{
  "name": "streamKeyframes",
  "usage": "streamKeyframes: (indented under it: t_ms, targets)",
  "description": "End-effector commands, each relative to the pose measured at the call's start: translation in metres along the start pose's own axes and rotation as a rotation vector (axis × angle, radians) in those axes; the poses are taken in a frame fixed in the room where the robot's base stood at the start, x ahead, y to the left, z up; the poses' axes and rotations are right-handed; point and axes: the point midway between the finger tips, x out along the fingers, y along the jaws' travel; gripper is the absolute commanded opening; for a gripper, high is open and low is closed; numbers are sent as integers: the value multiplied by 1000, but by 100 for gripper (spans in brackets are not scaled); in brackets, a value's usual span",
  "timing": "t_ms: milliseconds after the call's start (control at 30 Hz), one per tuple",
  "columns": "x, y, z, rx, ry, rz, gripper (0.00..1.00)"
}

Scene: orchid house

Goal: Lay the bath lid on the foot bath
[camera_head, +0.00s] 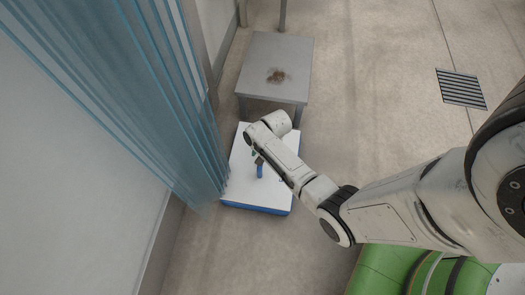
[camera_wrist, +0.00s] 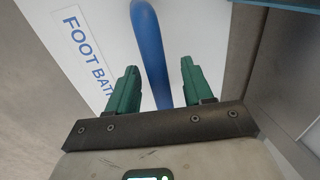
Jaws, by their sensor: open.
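The bath lid (camera_head: 243,187) is a flat white panel with a blue bar handle (camera_head: 260,171) standing up from it. It lies over a blue-sided base, the foot bath (camera_head: 254,208), whose blue edge shows along the front; I cannot tell how flush the lid sits. In the wrist view the white panel (camera_wrist: 105,25) carries a "FOOT BATH" label. My gripper (camera_wrist: 160,68) is open, its green fingers on either side of the blue handle (camera_wrist: 147,30), with gaps on both sides. My arm hides part of the lid in the head view.
A grey metal table (camera_head: 291,57) with a brown stain stands just behind the bath. A blue strip curtain (camera_head: 150,100) hangs close along the left side. The floor to the right is clear, with a drain grate (camera_head: 461,88).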

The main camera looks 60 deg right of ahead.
Motion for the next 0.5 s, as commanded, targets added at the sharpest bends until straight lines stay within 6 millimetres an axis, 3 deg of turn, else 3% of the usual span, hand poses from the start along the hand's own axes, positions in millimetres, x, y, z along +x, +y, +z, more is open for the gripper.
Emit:
streamKeyframes:
  t_ms: [167, 500]
  targets:
    - [-16, -3, 0, 0, 1, -1, 51]
    - [-88, -3, 0, 0, 0, 0, 51]
